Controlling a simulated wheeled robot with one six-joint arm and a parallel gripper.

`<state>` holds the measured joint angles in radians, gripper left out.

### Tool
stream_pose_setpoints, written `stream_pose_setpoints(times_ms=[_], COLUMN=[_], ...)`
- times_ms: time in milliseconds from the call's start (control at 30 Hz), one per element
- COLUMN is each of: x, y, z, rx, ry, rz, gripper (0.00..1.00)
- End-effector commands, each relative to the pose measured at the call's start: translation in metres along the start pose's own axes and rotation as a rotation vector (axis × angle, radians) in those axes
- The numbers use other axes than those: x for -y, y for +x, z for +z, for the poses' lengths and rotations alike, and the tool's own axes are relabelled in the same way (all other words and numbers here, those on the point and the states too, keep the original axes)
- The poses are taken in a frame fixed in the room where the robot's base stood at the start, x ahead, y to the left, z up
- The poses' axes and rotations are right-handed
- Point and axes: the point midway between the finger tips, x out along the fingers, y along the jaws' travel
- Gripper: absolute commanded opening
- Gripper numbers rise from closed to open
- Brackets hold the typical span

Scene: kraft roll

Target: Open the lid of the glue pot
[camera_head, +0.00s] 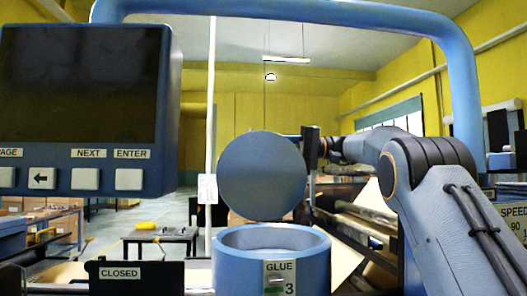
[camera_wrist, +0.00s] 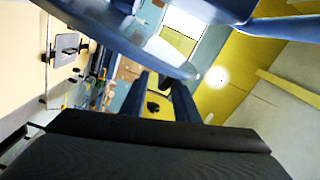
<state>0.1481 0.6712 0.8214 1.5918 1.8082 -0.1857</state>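The glue pot (camera_head: 240,265) is a blue cylinder labelled "GLUE 3" at the bottom middle of the head view. Its mouth is uncovered. The round blue-grey lid (camera_head: 262,176) stands up on edge above the pot's rim, its flat face toward the head camera. My gripper (camera_head: 306,150) is beside the lid's upper right edge, partly behind it. In the wrist view, my gripper's two dark fingers (camera_wrist: 163,88) are apart, with a gap between them. A blue curved edge, seemingly the lid (camera_wrist: 120,42), passes just beyond the fingertips. I cannot tell whether they touch.
A control panel (camera_head: 90,180) with a dark screen fills the left. A "CLOSED" sign plate (camera_head: 135,277) stands left of the pot. A blue tubular frame (camera_head: 300,12) arches overhead. Machine rollers (camera_head: 350,225) lie right of the pot, behind my arm.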

Motion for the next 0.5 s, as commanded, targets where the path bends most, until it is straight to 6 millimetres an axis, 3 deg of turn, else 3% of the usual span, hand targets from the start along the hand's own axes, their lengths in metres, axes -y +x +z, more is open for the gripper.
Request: stream_pose_setpoints(times_ms=[200, 500], x=[-0.004, -0.002], y=[-0.038, -0.060], z=[-0.001, 0.000], rx=[-0.004, -0.002], ry=[0.000, 0.002], rz=[0.002, 0.002], gripper=[0.28, 0.28])
